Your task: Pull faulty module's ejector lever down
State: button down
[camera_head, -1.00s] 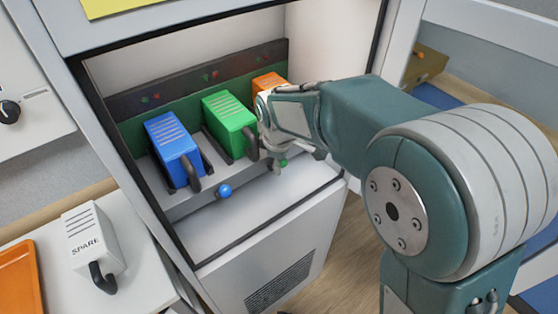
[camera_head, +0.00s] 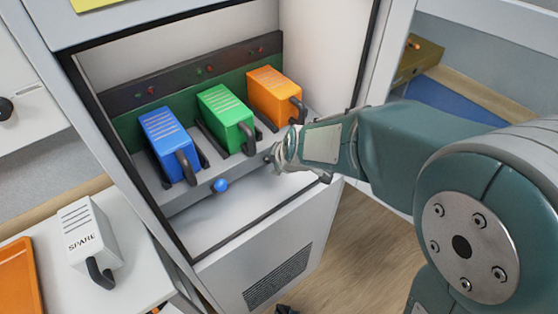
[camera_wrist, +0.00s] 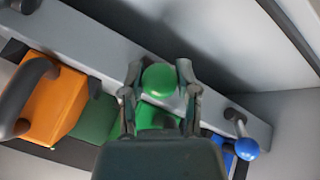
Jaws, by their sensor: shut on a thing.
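The blue module (camera_head: 168,140), green module (camera_head: 226,115) and orange module (camera_head: 273,95) sit in a row in the open cabinet, each with a dark handle. A blue ball-ended ejector lever (camera_head: 220,185) sticks out below the blue module. A green ball-ended lever (camera_wrist: 160,80) lies between my fingertips in the wrist view. My gripper (camera_wrist: 160,88) is shut on this green ball. In the head view my gripper (camera_head: 274,160) is at the front edge of the shelf, right of the green module's handle, and hides the green ball. I see no orange lever ball.
Small red and green lights (camera_head: 204,70) show on the dark strip above the modules. A white spare module (camera_head: 88,232) stands on the left table beside an orange tray (camera_head: 18,280). The cabinet's side frame (camera_head: 367,55) rises close to my arm.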

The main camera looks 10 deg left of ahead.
jog(key=shift+d+f+t, duration=0.1)
jog(key=shift+f+t, duration=0.1)
jog(key=shift+t, duration=0.2)
dwell(0.4)
jog(key=shift+c, duration=1.8)
grip_release()
jog(key=shift+d, duration=0.15)
jog(key=v, duration=1.2)
jog(key=shift+w+d+f, duration=0.1)
jog(key=shift+d, duration=0.1)
